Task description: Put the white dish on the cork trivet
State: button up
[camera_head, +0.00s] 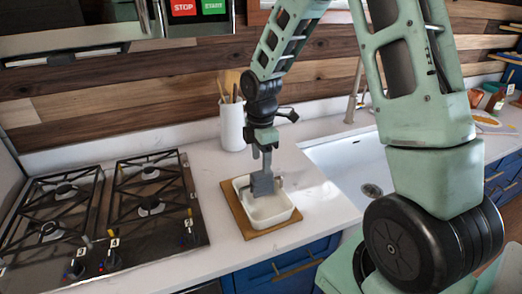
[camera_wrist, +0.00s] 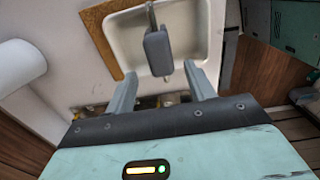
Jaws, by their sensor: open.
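The white dish (camera_head: 270,214) is a square, shallow, open tray. It sits upright on the brown cork trivet (camera_head: 233,209), whose border shows along the left and front sides. The dish also shows in the wrist view (camera_wrist: 190,30), with a strip of the trivet (camera_wrist: 103,42) to its left. My gripper (camera_head: 265,185) is open and points down over the dish, with grey fingers low at its inside. In the wrist view the fingers (camera_wrist: 160,78) are spread apart with nothing held between them. Whether a finger touches the dish, I cannot tell.
A gas hob (camera_head: 105,210) is left of the trivet. A white crock (camera_head: 232,126) with utensils stands behind it. A white sink (camera_head: 350,165) lies to the right. Clear white counter (camera_head: 205,170) separates trivet and hob. The counter's front edge is close to the trivet.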

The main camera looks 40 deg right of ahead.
jog(key=shift+r, duration=1.95)
jog(key=s+a+r+m, duration=0.2)
jog(key=s+a, duration=0.2)
jog(key=a, duration=0.6)
jog(key=s+a+m, duration=0.2)
jog(key=s+a, duration=0.5)
jog(key=s, duration=0.3)
jog(key=s+a+r+m, duration=0.1)
jog(key=s+a+m, duration=0.2)
jog(key=s+a, duration=0.4)
jog(key=s, duration=0.3)
jog(key=shift+r+y, duration=0.25)
jog(key=shift+y, duration=0.05)
jog(key=shift+a, duration=0.1)
notch_tip(320, 180, down, 6)
jog(key=b, duration=0.6)
jog(key=shift+w+r, duration=0.1)
jog(key=shift+r, duration=0.1)
